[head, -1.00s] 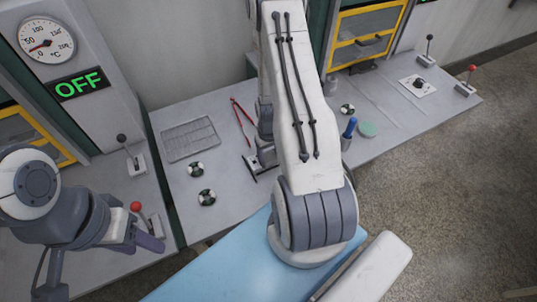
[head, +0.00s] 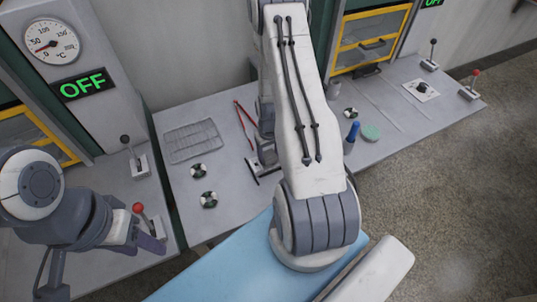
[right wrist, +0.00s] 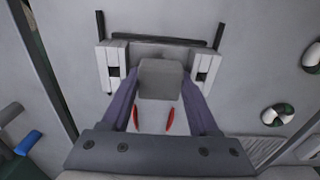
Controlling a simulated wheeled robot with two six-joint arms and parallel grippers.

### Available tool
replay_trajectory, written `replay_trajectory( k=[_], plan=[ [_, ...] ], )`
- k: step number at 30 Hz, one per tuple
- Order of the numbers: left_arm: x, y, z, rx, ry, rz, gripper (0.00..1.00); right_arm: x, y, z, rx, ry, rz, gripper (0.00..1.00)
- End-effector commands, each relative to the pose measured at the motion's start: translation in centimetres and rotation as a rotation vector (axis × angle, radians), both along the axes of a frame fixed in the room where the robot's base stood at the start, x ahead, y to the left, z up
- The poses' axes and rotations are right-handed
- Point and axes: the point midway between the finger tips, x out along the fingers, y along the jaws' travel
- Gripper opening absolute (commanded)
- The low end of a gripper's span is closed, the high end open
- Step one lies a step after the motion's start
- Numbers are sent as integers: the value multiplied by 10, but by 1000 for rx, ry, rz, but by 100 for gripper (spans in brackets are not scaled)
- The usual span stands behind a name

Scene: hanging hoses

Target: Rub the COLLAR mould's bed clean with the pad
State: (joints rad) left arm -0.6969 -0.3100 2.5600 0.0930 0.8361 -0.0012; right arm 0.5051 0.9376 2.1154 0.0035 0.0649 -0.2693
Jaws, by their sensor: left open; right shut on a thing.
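My right gripper (right wrist: 160,88), with purple fingers, is shut on a grey block (right wrist: 160,76) in the right wrist view. It is low over the middle of the bench; in the head view my right arm hides much of it. I cannot tell if the block is the pad or if it touches anything. Pale slotted blocks (right wrist: 115,67) and black bars (right wrist: 155,41) lie around the fingertips. No COLLAR label is readable, and I cannot make out the mould's bed. My left gripper (head: 148,242) is open and empty at the lower left, near a red-knobbed lever (head: 138,208).
A blue-handled tool (head: 353,132) and a pale green round pad (head: 371,132) are right of my arm. The dial panel reads OFF (head: 83,87).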

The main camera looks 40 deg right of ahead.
Motion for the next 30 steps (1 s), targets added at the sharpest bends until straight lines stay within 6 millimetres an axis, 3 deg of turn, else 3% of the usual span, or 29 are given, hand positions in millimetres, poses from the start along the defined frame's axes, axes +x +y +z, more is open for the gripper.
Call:
replay_trajectory(
  k=[6, 14, 20, 30],
  plan=[
    [0, 0, 2, 0, 0, 0, 50, -22, 7, -1, 15, 27, 3, 16],
    [0, 0, 0, 0, 0, 0, 50, -25, 1, -3, 17, 30, 2, 17],
    [0, 0, 0, 0, 0, 0, 50, -23, -4, -3, 13, 24, 3, 17],
    [0, 0, -2, 0, 0, 0, 50, -1, -11, -1, 6, 12, 5, 16]
  ],
)
